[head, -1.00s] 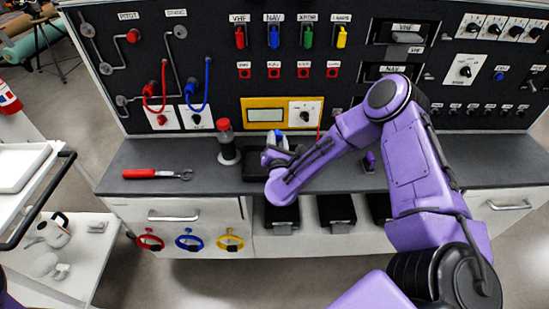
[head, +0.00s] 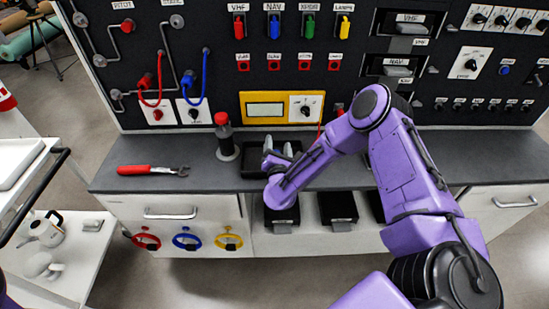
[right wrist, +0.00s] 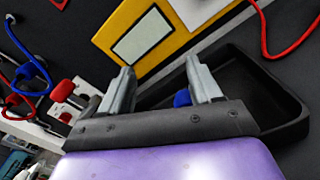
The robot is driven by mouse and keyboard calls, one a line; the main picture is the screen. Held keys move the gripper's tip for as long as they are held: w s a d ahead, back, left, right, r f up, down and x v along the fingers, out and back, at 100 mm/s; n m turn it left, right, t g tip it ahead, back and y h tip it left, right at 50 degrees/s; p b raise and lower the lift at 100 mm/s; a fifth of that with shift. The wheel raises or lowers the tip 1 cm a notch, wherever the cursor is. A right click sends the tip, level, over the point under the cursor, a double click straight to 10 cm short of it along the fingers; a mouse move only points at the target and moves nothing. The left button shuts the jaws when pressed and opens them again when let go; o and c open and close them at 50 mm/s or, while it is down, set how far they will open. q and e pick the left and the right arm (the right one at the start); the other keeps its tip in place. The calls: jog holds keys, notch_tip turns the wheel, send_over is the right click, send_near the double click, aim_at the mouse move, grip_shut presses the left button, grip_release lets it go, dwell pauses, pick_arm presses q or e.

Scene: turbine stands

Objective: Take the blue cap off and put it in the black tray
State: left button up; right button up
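The black tray (head: 252,157) sits on the grey bench below the yellow-framed display. In the right wrist view the tray (right wrist: 283,97) lies just beyond my right gripper. My right gripper (head: 279,150) is over the tray in the head view. In the right wrist view its two fingers (right wrist: 162,88) stand wide apart. The blue cap (right wrist: 182,98) shows low between them, partly covered by one finger, and appears to be in the tray. I cannot see the cap in the head view; the gripper hides that spot. My left gripper is out of view.
A dark bottle with a red top (head: 225,138) stands just left of the tray. A red-handled wrench (head: 150,170) lies further left on the bench. Red and blue hoses (head: 205,80) hang on the panel behind. A white cart (head: 65,260) stands at the left.

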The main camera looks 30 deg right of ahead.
jog(key=shift+s+a+f, duration=0.15)
jog(key=shift+s+a, duration=0.05)
jog(key=shift+s, duration=0.05)
jog(key=b+v, duration=0.3)
jog(key=v, duration=0.6)
jog(key=shift+s+a, duration=0.1)
jog(key=shift+s, duration=0.3)
